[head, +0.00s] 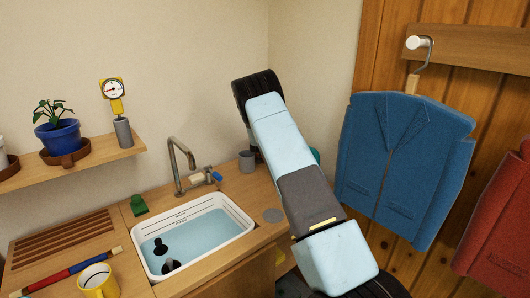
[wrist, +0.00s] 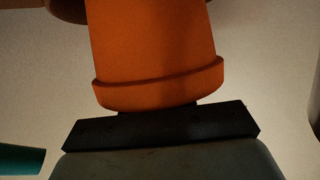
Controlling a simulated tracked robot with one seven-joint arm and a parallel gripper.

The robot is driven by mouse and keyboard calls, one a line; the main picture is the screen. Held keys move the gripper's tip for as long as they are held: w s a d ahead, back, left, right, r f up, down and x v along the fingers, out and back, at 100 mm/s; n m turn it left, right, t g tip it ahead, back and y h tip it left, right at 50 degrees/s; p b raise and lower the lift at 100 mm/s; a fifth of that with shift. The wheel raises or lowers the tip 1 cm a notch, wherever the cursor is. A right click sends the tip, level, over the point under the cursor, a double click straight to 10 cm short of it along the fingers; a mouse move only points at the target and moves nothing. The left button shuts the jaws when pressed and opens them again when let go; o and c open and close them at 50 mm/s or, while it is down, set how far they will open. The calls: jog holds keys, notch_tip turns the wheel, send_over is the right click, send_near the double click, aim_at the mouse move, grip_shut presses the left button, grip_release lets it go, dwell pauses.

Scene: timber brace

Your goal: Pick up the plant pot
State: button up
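An orange plant pot (wrist: 155,50) with a thick rim fills the upper middle of the wrist view. Its rim lies towards my gripper (wrist: 160,130), whose dark body crosses the lower part of that view. The rim is very close to the gripper body; I cannot tell whether they touch. The fingers do not show clearly, so a grip cannot be seen. In the head view my arm hides my gripper, and the orange pot does not show. A different pot, blue with a leafy plant (head: 58,134), stands on the wall shelf at the left.
Below are a white basin of water (head: 195,240), a tap (head: 180,165), a grey cup (head: 247,160) and a yellow mug (head: 98,281). A blue jacket (head: 400,165) hangs right of my arm.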

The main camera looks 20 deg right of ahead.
jog(key=shift+c, duration=0.3)
grip_shut()
jog(key=shift+w+r, duration=0.1)
dwell(1.0)
